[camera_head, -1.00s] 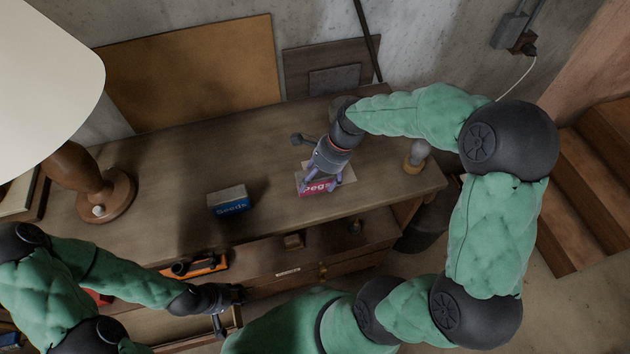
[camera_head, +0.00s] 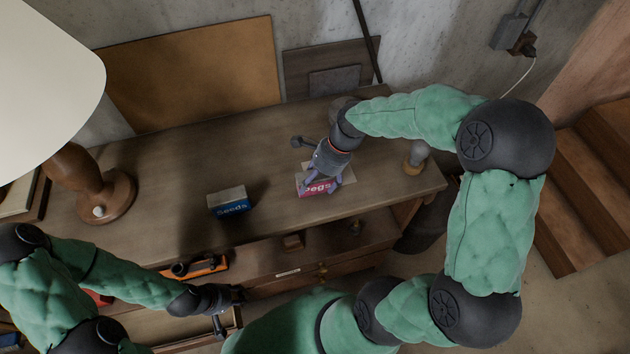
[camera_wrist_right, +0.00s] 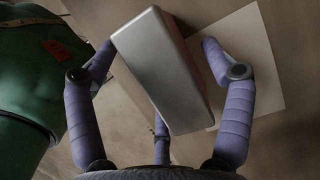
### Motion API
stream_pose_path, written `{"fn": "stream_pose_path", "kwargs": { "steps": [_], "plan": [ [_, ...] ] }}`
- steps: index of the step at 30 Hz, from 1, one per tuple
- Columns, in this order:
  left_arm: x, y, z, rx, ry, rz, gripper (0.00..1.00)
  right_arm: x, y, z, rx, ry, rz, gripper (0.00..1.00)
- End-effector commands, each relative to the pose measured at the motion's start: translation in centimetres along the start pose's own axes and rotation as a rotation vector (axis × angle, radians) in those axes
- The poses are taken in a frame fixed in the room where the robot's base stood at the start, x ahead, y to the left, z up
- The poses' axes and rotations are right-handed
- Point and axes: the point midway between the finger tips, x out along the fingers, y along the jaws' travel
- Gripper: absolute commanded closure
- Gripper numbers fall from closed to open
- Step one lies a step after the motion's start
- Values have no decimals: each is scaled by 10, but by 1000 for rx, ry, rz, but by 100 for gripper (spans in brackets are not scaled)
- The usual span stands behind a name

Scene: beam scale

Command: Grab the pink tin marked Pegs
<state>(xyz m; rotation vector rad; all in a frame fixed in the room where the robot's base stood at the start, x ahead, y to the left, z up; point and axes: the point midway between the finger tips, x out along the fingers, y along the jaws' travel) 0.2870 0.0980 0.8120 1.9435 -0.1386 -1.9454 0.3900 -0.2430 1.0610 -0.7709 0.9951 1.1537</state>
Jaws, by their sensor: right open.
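The pink tin marked Pegs (camera_head: 318,188) stands on the wooden bench top, its label partly hidden by my right gripper. My right gripper (camera_head: 322,183) is over the tin with its fingers down around it. In the right wrist view, the tin's grey lid (camera_wrist_right: 160,65) lies between the open purple fingers of the right gripper (camera_wrist_right: 158,75), and a gap shows beside at least one fingertip. My left gripper (camera_head: 232,298) is low at the left, by the drawers in front of the bench; its jaws are too small to read.
A blue Seeds tin (camera_head: 230,205) stands left of the pink tin. A pale sheet (camera_head: 347,174) lies under or behind the pink tin. A lamp (camera_head: 105,197) stands at the left, and a small bulb-like object (camera_head: 416,155) at the right end. An orange tool (camera_head: 200,265) is below.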

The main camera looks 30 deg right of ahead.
Motion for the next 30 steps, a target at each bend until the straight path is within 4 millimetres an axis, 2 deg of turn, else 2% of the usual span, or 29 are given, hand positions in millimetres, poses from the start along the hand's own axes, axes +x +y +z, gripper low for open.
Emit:
{"fn": "stream_pose_path", "kwargs": {
  "steps": [1, 8, 22, 28, 30],
  "plan": [
    [0, 0, 0, 0, 0, 0, 60, 0, 0, 0, 0, 0, 0, 18],
    [0, 0, 0, 0, 0, 0, 60, 0, 0, 0, 0, 0, 0, 83],
    [3, -1, 0, 0, 0, 0, 60, -5, -1, 2, -1, 0, -3, 85],
    [-4, 2, 0, 0, 0, 0, 60, -34, -2, 14, -3, 0, -5, 85],
    [-7, 2, 0, 0, 0, 0, 60, -43, 5, 26, -6, -1, -3, 85]
  ]
}}
